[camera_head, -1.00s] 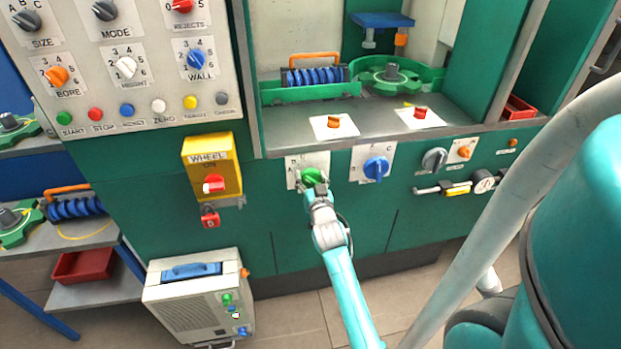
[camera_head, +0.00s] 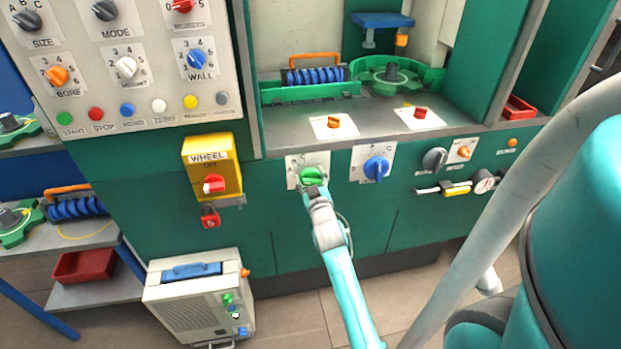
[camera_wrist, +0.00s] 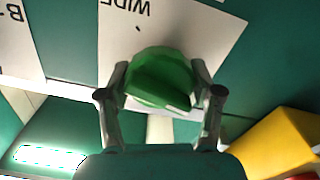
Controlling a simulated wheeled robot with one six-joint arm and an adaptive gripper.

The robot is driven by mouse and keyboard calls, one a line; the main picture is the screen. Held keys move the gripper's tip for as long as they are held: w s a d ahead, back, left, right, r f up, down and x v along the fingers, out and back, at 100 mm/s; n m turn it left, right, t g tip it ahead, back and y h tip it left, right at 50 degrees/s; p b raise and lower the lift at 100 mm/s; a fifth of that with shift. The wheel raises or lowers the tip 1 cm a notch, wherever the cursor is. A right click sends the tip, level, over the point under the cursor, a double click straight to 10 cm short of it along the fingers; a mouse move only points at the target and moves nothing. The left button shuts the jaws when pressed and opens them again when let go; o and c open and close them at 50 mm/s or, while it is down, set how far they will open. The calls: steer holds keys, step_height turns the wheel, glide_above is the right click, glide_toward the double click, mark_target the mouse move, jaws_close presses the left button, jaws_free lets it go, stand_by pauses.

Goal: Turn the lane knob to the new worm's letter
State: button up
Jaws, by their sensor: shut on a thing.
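A green knob (camera_head: 311,175) sits on a white plate (camera_head: 293,162) on the green machine front. My gripper (camera_head: 312,187) is shut on it from the front. In the wrist view, the fingers (camera_wrist: 162,80) grip both sides of the green knob (camera_wrist: 160,72), and its plate (camera_wrist: 205,30) shows the upside-down word "WIDE". A blue knob (camera_head: 376,168) is on the plate to the right, with letters A and C. A blue worm (camera_head: 315,77) with an orange handle lies in the machine bay; another worm (camera_head: 75,208) lies on the left shelf. Their letters are not readable.
A yellow WHEEL box (camera_head: 207,153) with a red knob and a padlock hangs left of my gripper. A grey unit (camera_head: 195,300) stands on the floor below. Levers and a gauge (camera_head: 484,182) are at right. A control panel (camera_head: 150,65) is upper left.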

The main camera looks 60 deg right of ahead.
stand_by(0.4)
steer(key=o, duration=1.1)
steer(key=shift+o, duration=0.2)
steer(key=v, duration=1.2)
steer(key=s+a+f+n+t+y, duration=0.2)
steer(key=s+a+f+y, duration=0.1)
steer(key=a, duration=0.8)
steer(key=s+a+f+n+t+y, duration=0.1)
steer(key=s+a+f+n+y, duration=0.15)
steer(key=a, duration=0.85)
steer(key=s+a+r+n+y, duration=0.1)
steer(key=s+a+r+y, duration=0.2)
steer(key=s+a+y, duration=0.5)
steer(key=s+a, duration=0.5)
steer(key=s, duration=0.4)
steer(key=shift+a+r+n, duration=0.2)
steer(key=shift+a+n, duration=0.15)
